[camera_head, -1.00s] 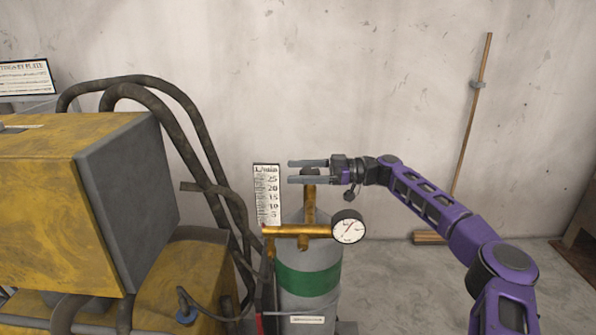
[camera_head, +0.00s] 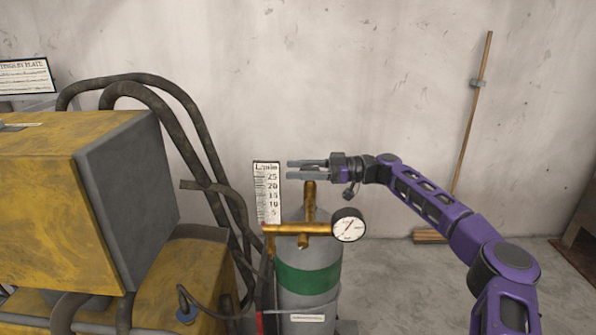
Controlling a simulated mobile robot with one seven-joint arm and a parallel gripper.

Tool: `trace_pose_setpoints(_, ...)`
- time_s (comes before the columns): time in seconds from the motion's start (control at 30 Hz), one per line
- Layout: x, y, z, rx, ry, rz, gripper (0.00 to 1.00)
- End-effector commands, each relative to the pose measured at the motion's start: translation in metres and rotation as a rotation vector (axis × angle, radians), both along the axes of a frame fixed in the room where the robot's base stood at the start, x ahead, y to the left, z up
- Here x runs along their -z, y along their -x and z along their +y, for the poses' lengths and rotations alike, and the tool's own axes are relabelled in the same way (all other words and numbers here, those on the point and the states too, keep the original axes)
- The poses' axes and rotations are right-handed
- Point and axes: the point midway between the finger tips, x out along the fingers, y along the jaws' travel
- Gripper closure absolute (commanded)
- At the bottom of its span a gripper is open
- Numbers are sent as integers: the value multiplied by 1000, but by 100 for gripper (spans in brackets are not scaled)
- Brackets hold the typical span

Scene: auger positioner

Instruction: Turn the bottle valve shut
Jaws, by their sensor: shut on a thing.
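The grey gas bottle (camera_head: 308,258) with a green band (camera_head: 308,279) stands upright in the middle. A brass valve stem (camera_head: 309,203) rises from its top, with a brass regulator (camera_head: 290,230) across it. A round dial gauge (camera_head: 348,226) sits at the regulator's right end. My gripper (camera_head: 308,170) comes in from the right, level, at the top of the stem. Its two fingers are shut on the bottle valve there. The valve's knob is mostly hidden by the fingers.
A white flow scale (camera_head: 267,193) marked L/min stands just left of the valve. Dark hoses (camera_head: 190,125) and the yellow machine (camera_head: 60,200) with a grey end fill the left. A broom (camera_head: 468,130) leans on the wall at right.

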Motion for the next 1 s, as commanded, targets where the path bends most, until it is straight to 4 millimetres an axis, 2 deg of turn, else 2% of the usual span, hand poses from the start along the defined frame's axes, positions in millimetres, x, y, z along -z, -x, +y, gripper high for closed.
trace_pose_setpoints(0.4, 9, -5, -1, 230, 3, -4, 92)
trace_pose_setpoints(0.7, 3, -12, -3, 459, 3, -1, 92)
trace_pose_setpoints(1.0, 1, -17, -5, 608, 3, 0, 92)
